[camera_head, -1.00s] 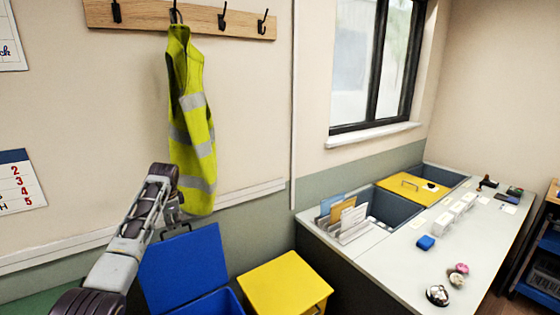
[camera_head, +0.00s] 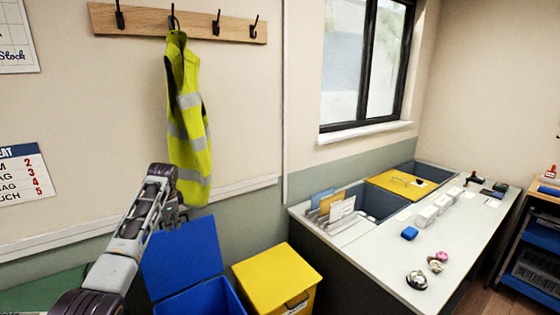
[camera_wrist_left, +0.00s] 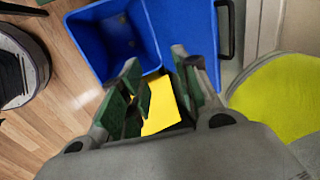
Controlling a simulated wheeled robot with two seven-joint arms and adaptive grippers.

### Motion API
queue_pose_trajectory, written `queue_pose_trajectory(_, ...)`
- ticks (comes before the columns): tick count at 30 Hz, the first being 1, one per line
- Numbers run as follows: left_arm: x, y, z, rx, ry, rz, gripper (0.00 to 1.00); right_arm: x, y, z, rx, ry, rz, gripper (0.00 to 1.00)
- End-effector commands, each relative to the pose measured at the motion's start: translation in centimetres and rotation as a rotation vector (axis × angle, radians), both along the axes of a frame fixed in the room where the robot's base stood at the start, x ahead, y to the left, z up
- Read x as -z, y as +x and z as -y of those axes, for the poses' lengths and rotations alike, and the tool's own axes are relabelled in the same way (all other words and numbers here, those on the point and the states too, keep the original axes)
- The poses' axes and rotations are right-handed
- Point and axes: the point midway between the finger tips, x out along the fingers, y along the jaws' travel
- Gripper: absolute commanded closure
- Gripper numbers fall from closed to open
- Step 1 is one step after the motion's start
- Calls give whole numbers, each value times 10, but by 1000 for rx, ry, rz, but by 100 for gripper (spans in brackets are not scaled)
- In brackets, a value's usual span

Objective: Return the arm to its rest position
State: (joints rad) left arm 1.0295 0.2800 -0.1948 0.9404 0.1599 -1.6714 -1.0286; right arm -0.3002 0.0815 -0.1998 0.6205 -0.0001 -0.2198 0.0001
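My left arm comes in from the left in the head view, and its gripper (camera_head: 172,213) hangs in front of the wall, just above the raised blue lid. In the left wrist view its two green-padded fingers (camera_wrist_left: 160,85) stand apart with nothing held between them. The blue bin (camera_wrist_left: 112,40) lies beyond the fingertips, and part of a yellow surface (camera_wrist_left: 160,105) shows through the gap. My right arm and gripper are not in view.
The blue bin (camera_head: 205,301) stands open beside a closed yellow bin (camera_head: 277,272). A high-visibility vest (camera_head: 188,120) hangs close to the gripper. To the right, a grey counter (camera_head: 385,262) carries card holders, white boxes and small items. A shelf unit (camera_head: 535,255) stands far right.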

Motion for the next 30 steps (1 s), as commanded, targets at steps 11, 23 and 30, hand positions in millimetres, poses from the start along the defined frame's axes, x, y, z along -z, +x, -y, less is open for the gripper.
queue_pose_trajectory(11,7,-3,3,-5,-1,0,68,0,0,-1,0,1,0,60)
queue_pose_trajectory(23,31,-12,15,-23,-5,6,68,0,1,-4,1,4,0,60)
queue_pose_trajectory(30,60,-27,29,-47,-13,12,68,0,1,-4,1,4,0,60)
